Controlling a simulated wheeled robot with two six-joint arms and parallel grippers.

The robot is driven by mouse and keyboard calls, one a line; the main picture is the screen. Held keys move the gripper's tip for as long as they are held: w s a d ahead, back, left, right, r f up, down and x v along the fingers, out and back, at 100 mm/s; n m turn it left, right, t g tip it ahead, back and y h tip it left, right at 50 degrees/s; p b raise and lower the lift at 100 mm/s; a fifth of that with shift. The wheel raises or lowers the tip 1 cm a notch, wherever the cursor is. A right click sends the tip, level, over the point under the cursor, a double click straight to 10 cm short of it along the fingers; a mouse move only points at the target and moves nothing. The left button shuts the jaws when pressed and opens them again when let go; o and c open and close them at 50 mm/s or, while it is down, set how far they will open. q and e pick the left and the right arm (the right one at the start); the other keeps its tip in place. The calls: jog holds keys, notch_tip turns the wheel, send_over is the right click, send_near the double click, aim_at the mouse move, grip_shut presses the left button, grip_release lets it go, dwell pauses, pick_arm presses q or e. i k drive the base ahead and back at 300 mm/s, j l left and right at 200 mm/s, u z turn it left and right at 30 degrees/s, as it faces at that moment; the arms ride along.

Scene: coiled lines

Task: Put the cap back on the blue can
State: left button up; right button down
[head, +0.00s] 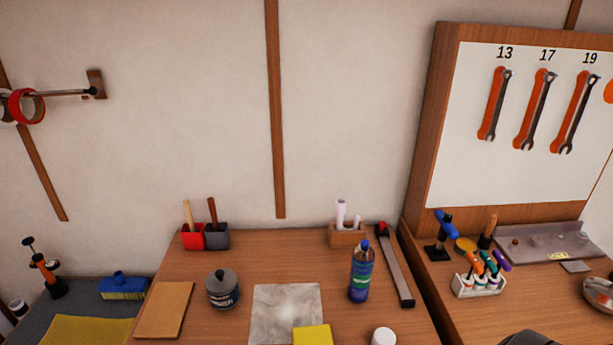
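The blue can (360,276) stands upright on the wooden bench, right of the middle. It has a dark band with a label, and a small blue tip shows at its top, with no cap over it. A white round piece (383,337) sits at the bottom edge of the view, in front of the can and apart from it. It is partly cut off, and I cannot tell for sure that it is the cap. Neither of my grippers shows in the head view.
A grey-lidded jar (222,290), brown board (163,310), pale sheet (286,305) and yellow block (313,336) lie left of the can. A long dark bar (396,268) lies close on its right. A rack of coloured tools (479,285) stands on the right bench.

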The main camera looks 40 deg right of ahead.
aim_at(362, 259)
jog(key=z, duration=1.55)
